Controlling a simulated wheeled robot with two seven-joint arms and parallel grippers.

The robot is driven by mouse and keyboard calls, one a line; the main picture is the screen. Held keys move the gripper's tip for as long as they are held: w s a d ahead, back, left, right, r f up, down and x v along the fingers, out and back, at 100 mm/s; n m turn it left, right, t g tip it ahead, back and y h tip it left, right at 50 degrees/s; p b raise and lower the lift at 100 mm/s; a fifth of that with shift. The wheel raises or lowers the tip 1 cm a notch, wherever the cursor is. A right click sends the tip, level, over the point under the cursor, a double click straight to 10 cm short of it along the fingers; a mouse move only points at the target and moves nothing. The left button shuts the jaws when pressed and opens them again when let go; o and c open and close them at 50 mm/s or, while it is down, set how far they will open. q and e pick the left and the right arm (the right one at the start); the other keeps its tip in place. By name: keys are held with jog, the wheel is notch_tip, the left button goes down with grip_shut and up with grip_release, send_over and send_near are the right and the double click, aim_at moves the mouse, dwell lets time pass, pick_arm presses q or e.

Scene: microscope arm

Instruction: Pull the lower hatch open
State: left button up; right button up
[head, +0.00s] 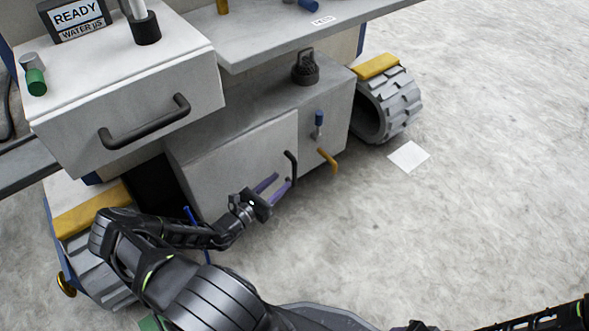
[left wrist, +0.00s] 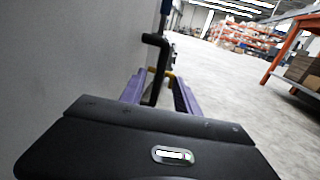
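The lower hatch (head: 235,165) is a flat grey door on the front of the vehicle's lower box, and it looks closed. Its black bar handle (head: 291,168) stands upright near the right edge. My left gripper (head: 281,182) has its purple fingers apart and pointing at the handle. In the left wrist view the handle (left wrist: 156,62) shows between the two fingers (left wrist: 160,92), with a gap visible on its right side. Whether either finger touches it I cannot tell. My right arm (head: 540,318) enters at the lower right; its gripper's fingers cannot be made out.
An upper drawer (head: 140,115) with a black handle overhangs at left. Tracked wheels (head: 392,103) flank the box. The floor at right is clear except a white sheet (head: 409,157).

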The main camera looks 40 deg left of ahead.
aim_at(293, 172)
pick_arm(q)
jog(key=shift+w+d, duration=0.1)
jog(key=w+b, duration=0.1)
jog(key=w, duration=0.3)
jog(key=w+b, duration=0.1)
jog(key=w, duration=0.1)
jog(key=shift+w+d+f+b, duration=0.15)
jog(key=shift+w+d+b, duration=0.05)
jog(key=shift+d+b, duration=0.15)
jog(key=shift+w, duration=0.6)
grip_shut()
dwell(0.8)
